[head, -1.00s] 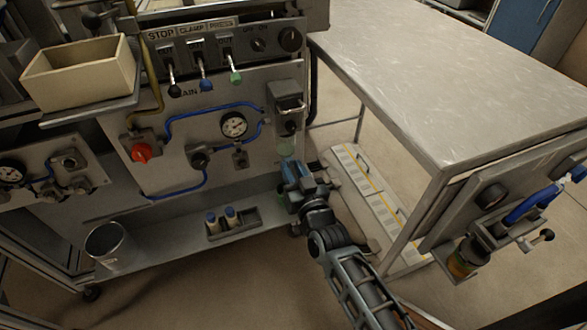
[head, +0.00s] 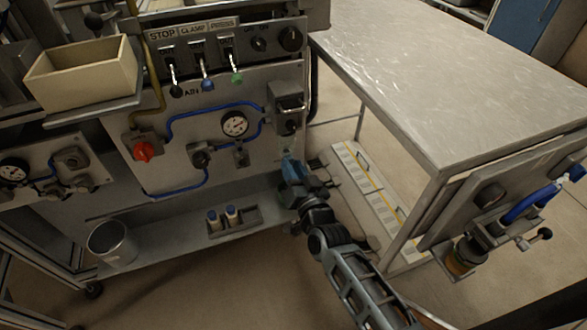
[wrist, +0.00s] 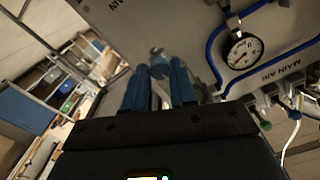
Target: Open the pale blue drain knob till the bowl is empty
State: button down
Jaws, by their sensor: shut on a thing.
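The filter unit (head: 289,103) is on the right side of the machine's front panel. Its small bowl hangs below it, just above my gripper, and is mostly hidden in the head view; I cannot tell its liquid level. My gripper (head: 289,163) reaches up from below, with its blue fingers directly under the unit. In the wrist view, the blue fingers (wrist: 160,82) stand a little apart on either side of the pale blue drain knob (wrist: 158,70). The gripper is shut on the knob, which the fingers partly hide.
A gauge (head: 235,124) with blue hoses and a red knob (head: 145,151) are left of the unit. A metal bucket (head: 112,243) and a small tray (head: 234,222) of bottles sit on the lower shelf. The steel table (head: 450,80) stands close on the right.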

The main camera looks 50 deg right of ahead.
jog(key=c, duration=0.9)
grip_release()
jog(key=shift+s+a, duration=0.1)
jog(key=v, duration=0.7)
jog(key=shift+s+a, duration=0.15)
jog(key=shift+s, duration=0.15)
jog(key=s+a+r+n+y+p, duration=0.5)
jog(key=s+a+r+p, duration=0.1)
jog(key=s+a+r, duration=0.55)
jog(key=s+a+r+n+y+p, duration=0.2)
jog(key=s+r+n+p, duration=0.1)
jog(key=s+r, duration=0.3)
jog(key=s+a+r+n+y+p, duration=0.2)
jog(key=s+r+n+y, duration=0.1)
jog(key=r, duration=0.7)
jog(key=s+n, duration=0.1)
jog(key=s, duration=0.1)
jog(key=shift+s+a+p, duration=0.2)
jog(key=shift+s+p, duration=0.2)
